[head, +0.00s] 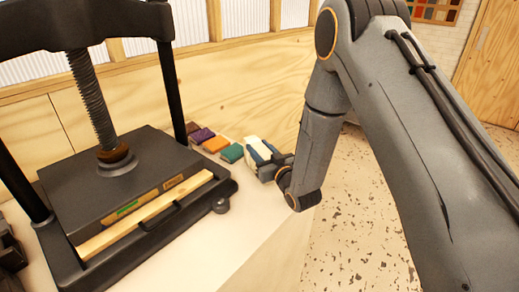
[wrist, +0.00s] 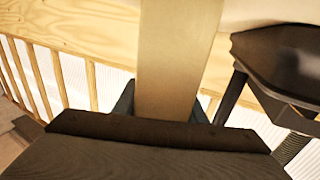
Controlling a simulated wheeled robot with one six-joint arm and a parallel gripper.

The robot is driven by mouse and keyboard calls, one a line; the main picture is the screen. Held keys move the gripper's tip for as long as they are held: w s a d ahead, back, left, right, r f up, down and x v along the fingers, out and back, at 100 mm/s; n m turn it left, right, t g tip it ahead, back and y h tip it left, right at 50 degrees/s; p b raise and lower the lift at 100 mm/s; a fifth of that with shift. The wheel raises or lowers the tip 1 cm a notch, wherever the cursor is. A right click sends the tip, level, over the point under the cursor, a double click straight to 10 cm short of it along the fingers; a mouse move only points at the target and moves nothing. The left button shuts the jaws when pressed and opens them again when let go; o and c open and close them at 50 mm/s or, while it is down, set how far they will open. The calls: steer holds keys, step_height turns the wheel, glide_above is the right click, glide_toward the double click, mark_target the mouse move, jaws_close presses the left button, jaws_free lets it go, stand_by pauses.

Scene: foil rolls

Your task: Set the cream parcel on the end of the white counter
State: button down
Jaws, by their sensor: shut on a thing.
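My gripper (head: 270,160) is shut on the cream parcel (head: 254,143), a pale block beside the green pack at the right of a row. Dark finger parts cross its face in the head view. In the wrist view the parcel (wrist: 178,55) is a long beige slab between the two blue-grey fingers of my gripper (wrist: 160,108). Its near part is hidden by the gripper body. I cannot tell whether the parcel touches the white counter (head: 235,225). The counter's right edge lies below and right of my gripper.
A black screw press (head: 120,190) fills the left of the counter. Brown, purple (head: 201,136), orange (head: 216,145) and green (head: 231,153) packs lie between it and the parcel. A wooden wall (head: 270,85) stands behind. The counter's front right part is clear.

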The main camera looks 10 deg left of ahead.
steer(key=shift+s+f, duration=0.1)
steer(key=shift+f, duration=0.2)
